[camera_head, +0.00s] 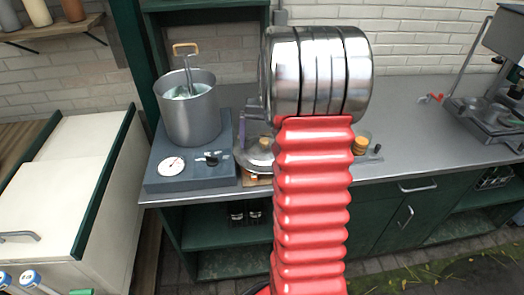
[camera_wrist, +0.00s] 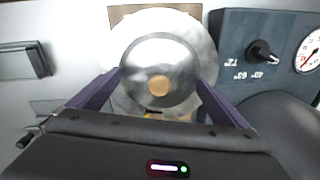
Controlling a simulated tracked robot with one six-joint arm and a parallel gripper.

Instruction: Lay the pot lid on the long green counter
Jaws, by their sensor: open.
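The pot lid (camera_wrist: 158,62) is a shiny round metal dome with a tan knob, seen from above in the wrist view. In the head view the lid (camera_head: 256,160) sits beside the dark blue hotplate, partly hidden by my arm. A brown board edge shows beneath it. My gripper (camera_wrist: 160,80) is open, with one purple finger on each side of the lid's dome; I cannot tell whether they touch it. The long green counter (camera_head: 420,115) has a grey top and green cabinets below.
A steel pot (camera_head: 190,115) with liquid and a utensil stands on the hotplate (camera_head: 165,182), left of the lid. A machine (camera_head: 495,110) stands at the right end. Grey top between arm and machine is mostly clear.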

